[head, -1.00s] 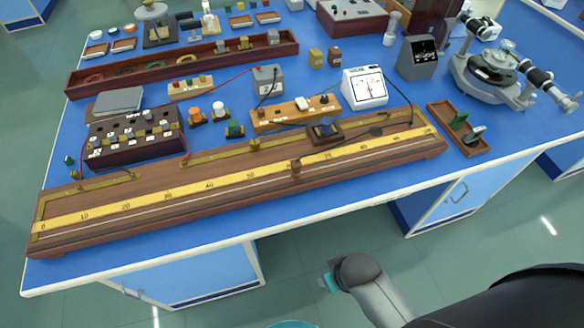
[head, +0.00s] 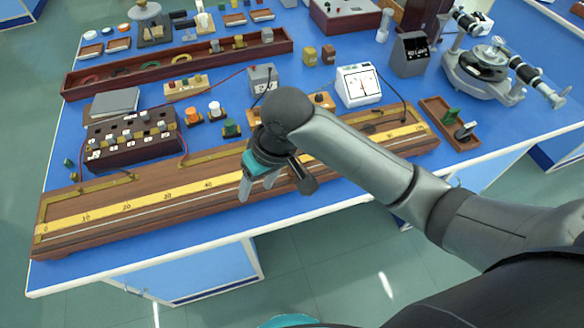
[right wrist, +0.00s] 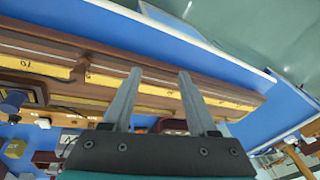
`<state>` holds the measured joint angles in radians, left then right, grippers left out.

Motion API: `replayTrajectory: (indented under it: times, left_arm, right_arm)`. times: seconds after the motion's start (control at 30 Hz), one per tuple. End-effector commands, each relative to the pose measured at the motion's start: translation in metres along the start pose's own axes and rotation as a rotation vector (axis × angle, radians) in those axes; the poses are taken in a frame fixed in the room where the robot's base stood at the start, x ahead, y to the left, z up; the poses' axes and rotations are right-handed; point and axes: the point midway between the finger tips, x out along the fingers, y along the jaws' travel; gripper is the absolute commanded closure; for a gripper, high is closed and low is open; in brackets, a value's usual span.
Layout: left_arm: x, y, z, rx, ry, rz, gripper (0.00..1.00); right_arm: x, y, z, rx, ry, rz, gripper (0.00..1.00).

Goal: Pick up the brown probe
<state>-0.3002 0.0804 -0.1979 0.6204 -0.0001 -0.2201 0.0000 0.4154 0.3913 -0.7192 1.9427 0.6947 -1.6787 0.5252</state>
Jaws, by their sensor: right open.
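The brown probe is hidden behind my right gripper and forearm in the head view. In the right wrist view a small brown knob, most likely the probe (right wrist: 79,69), stands on the long wooden scale board, left of both fingers. My right gripper (head: 276,186) is above the front middle of the scale board (head: 150,219), fingers apart. In the right wrist view the gripper (right wrist: 160,74) shows two separated fingers with nothing between them, reaching over the board. My left gripper is out of view.
Close behind the board stand a dark plug box (head: 133,140), small orange and white knobs, and a white meter (head: 358,86). A small wooden tray (head: 450,124) lies at the right. The blue table's front strip (head: 190,253) is clear.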

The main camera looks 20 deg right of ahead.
Motion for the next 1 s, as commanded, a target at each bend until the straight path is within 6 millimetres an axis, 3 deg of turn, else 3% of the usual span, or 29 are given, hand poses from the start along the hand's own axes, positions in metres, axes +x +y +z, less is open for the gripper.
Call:
replayTrajectory:
  times: [0.3,0.5,0.63,0.77,1.0]
  left_arm:
    - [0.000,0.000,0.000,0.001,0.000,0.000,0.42]
    - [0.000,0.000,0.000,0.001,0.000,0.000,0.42]
    - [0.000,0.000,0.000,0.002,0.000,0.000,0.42]
    - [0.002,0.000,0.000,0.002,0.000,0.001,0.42]
    - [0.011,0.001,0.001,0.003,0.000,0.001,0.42]
  right_arm:
    - [-0.041,0.056,-0.043,0.148,-0.117,0.147,0.41]
    - [-0.072,0.087,-0.059,0.275,-0.154,0.220,0.41]
    - [-0.082,0.097,-0.063,0.320,-0.162,0.240,0.41]
    - [-0.074,0.101,-0.061,0.332,-0.167,0.244,0.41]
    - [-0.026,0.111,-0.051,0.330,-0.167,0.243,0.41]
